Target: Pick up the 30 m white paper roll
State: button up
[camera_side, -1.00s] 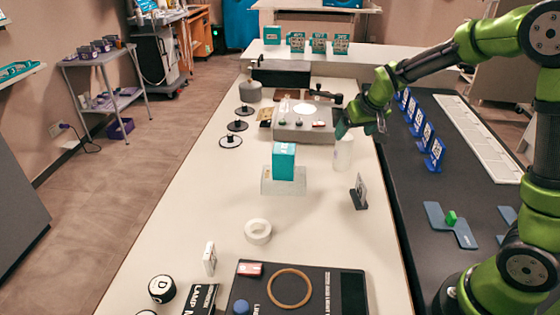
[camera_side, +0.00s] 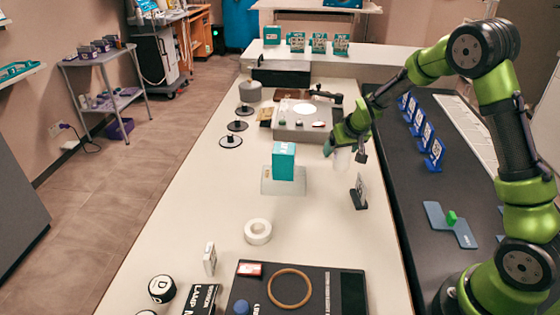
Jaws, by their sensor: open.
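A white cylinder (camera_side: 342,161) stands upright on the white table near its right edge; its upper part is hidden by my gripper. My gripper (camera_side: 343,153) is open and points down, with one finger on the left of the cylinder and one on the right. I cannot tell whether the fingers touch it. A white ring-shaped roll (camera_side: 258,231) with an open core lies flat on the table in the middle foreground, well apart from my gripper. No label with a length is readable on either, so I cannot tell which is the 30 m roll.
A teal box (camera_side: 284,162) on a clear stand is left of my gripper. A small dark card holder (camera_side: 359,192) stands just in front. A grey device (camera_side: 305,121) is behind. A black board (camera_side: 300,285) lies in front. The table around the ring-shaped roll is clear.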

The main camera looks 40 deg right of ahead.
jog(key=shift+c, duration=0.3)
jog(key=shift+r, duration=0.1)
jog(key=c, duration=1)
